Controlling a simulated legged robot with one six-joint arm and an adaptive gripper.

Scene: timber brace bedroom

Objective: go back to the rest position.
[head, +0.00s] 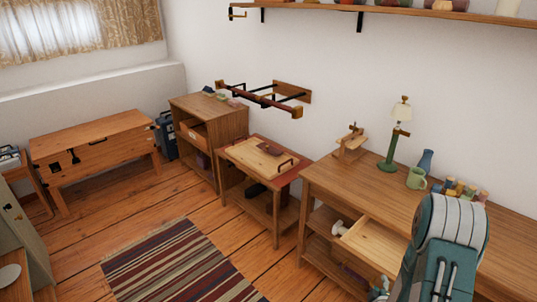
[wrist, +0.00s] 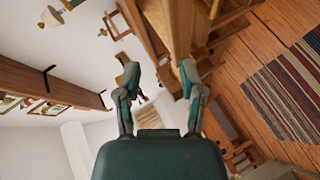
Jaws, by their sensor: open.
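My gripper (wrist: 160,76) shows in the wrist view with its two teal-grey fingers apart and nothing between them. Beyond the fingers are the wall and wooden furniture, tilted in this view. In the head view my teal and white arm (head: 447,240) rises at the lower right, in front of the wooden desk (head: 330,178). The gripper's fingers cannot be made out there.
The desk has an open drawer (head: 385,245) and bears a green lamp (head: 390,150), a green mug (head: 416,179) and a blue vase (head: 425,161). A wall shelf (head: 400,10) runs above. A striped rug (head: 180,265) lies on open floor at left.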

